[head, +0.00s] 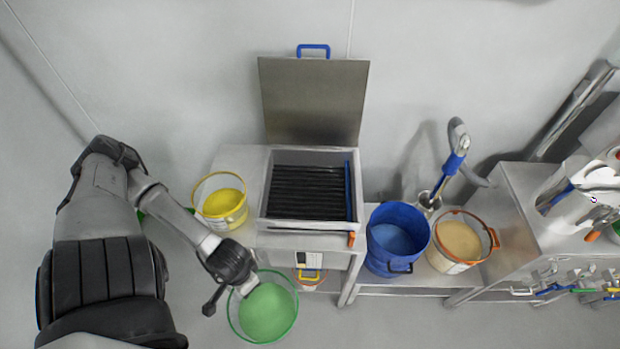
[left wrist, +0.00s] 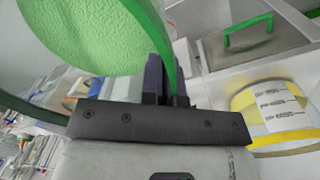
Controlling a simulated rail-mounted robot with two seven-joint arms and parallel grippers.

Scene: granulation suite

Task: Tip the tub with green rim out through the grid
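The tub with green rim (head: 291,326) holds green powder and hangs in front of the steel table, at the bottom of the head view. My left gripper (head: 238,286) is at its upper left rim. In the left wrist view the fingers (left wrist: 166,82) are closed on the green rim (left wrist: 158,35), with the green powder beside them. The grid (head: 308,192) of dark bars lies in an open steel box on the table, above and right of the tub. The box's lid (head: 314,100) stands raised behind it. My right gripper is not in view.
A yellow-rimmed tub (head: 222,205) stands left of the grid box. A blue tub (head: 398,240) and an orange-rimmed tub (head: 460,242) stand on a lower shelf to the right. A blue-handled tool (head: 455,160) leans behind them. A steel cabinet (head: 515,215) stands far right.

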